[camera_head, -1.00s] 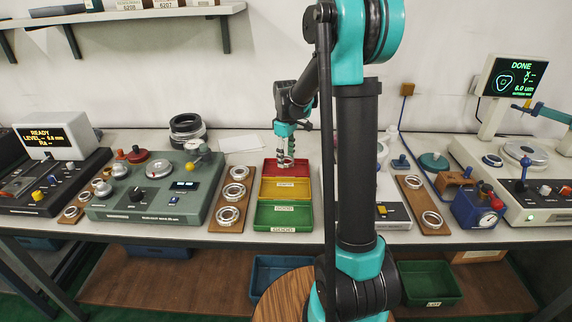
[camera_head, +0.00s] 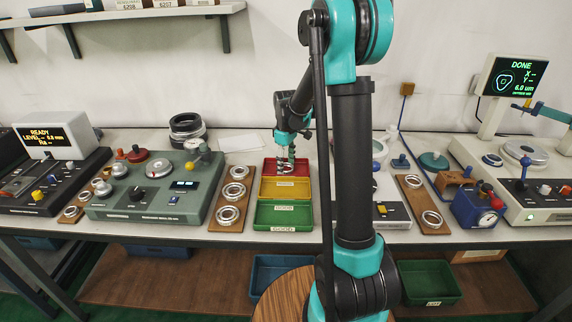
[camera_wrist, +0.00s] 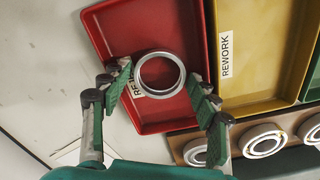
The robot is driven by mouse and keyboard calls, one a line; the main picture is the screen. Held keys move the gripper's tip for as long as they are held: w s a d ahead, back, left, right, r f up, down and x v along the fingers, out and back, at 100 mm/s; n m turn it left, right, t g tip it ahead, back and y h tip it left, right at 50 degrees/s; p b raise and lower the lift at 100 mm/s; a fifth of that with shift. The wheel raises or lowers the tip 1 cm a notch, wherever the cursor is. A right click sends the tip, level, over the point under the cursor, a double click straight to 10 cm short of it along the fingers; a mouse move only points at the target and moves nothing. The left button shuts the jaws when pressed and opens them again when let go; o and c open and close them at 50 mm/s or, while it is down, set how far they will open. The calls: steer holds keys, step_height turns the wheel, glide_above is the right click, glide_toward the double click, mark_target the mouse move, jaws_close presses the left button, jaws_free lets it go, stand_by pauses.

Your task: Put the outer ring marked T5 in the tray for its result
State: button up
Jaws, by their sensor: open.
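My gripper (camera_wrist: 160,82) is open, its fingers apart on either side of a bright metal ring (camera_wrist: 183,74). The ring is over the red tray (camera_wrist: 150,25) and looks to lie flat on its floor, partly covering a label that starts with "RE". I cannot read any T5 mark on it. In the head view my gripper (camera_head: 286,167) is low in the red tray (camera_head: 268,165), the rearmost of three. The yellow tray (camera_wrist: 262,50) is labelled REWORK, and the green tray (camera_head: 283,212) at the front is labelled GOOD.
A wooden board with several rings (camera_head: 231,204) lies left of the trays, beside a green instrument (camera_head: 150,195). Another board with rings (camera_head: 422,205) lies to the right. A display (camera_head: 513,78) at far right reads DONE and 6.0 um. A white sheet (camera_head: 242,145) lies behind.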

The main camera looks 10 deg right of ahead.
step_height(320, 180, up, 12)
steer(key=shift+r, duration=0.15)
stand_by(0.3)
